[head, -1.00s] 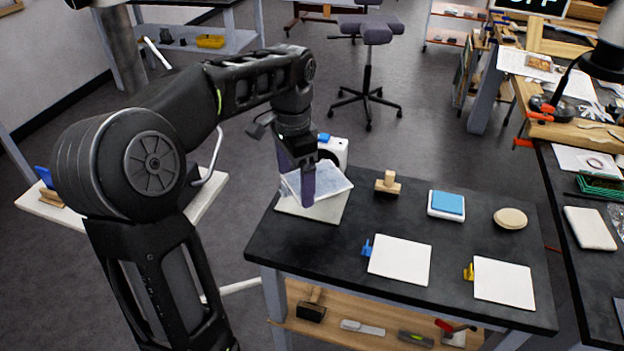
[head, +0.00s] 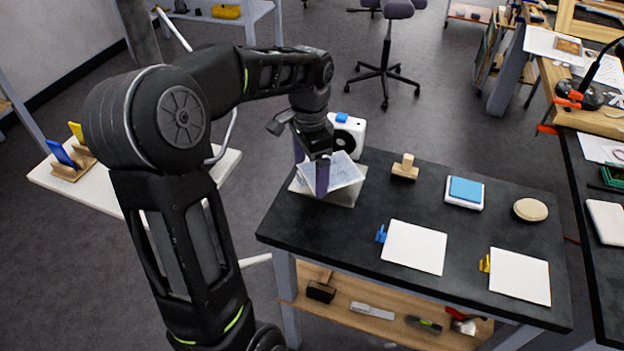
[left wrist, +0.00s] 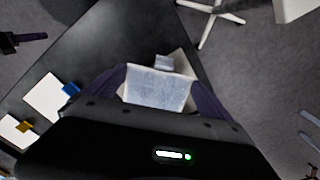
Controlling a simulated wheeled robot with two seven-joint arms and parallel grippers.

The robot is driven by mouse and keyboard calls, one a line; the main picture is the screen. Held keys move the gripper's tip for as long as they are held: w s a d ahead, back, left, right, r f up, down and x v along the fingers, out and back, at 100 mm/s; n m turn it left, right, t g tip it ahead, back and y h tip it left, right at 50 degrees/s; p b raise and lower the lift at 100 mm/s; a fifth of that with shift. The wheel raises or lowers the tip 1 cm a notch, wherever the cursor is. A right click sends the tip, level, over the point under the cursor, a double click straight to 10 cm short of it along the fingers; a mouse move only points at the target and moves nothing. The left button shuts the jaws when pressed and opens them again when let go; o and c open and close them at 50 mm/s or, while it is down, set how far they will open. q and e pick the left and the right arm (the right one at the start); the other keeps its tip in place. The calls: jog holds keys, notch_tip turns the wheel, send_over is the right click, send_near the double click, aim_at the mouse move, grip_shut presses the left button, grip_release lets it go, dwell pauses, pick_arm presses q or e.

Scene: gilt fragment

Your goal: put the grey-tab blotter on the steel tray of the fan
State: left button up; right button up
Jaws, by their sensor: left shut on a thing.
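My left gripper (head: 311,174) is shut on the grey-tab blotter (head: 342,170), a pale bluish sheet, which looks tilted in the head view. In the left wrist view the blotter (left wrist: 157,92) lies between the two fingers, with its grey tab (left wrist: 164,62) at the far edge. The steel tray (head: 346,199) lies beneath the blotter, in front of the white fan (head: 349,135). The blotter hides much of the tray. I cannot tell whether the blotter touches it. My right gripper is not in view.
On the dark table are a wooden stamp-like block (head: 405,168), a blue-topped white pad (head: 465,191), a round beige disc (head: 530,209), a blue-tab blotter (head: 415,247) and a yellow-tab blotter (head: 519,276). A rack with coloured panels (head: 68,162) stands on a pale side table.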

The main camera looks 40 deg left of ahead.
aim_at(310, 178)
pick_arm(q)
jog(key=shift+f, duration=0.2)
jog(key=shift+f, duration=1.8)
jog(key=shift+f, duration=0.15)
jog(key=o, duration=0.9)
jog(key=shift+o, duration=0.2)
notch_tip(310, 178, up, 12)
jog(key=shift+r, duration=0.2)
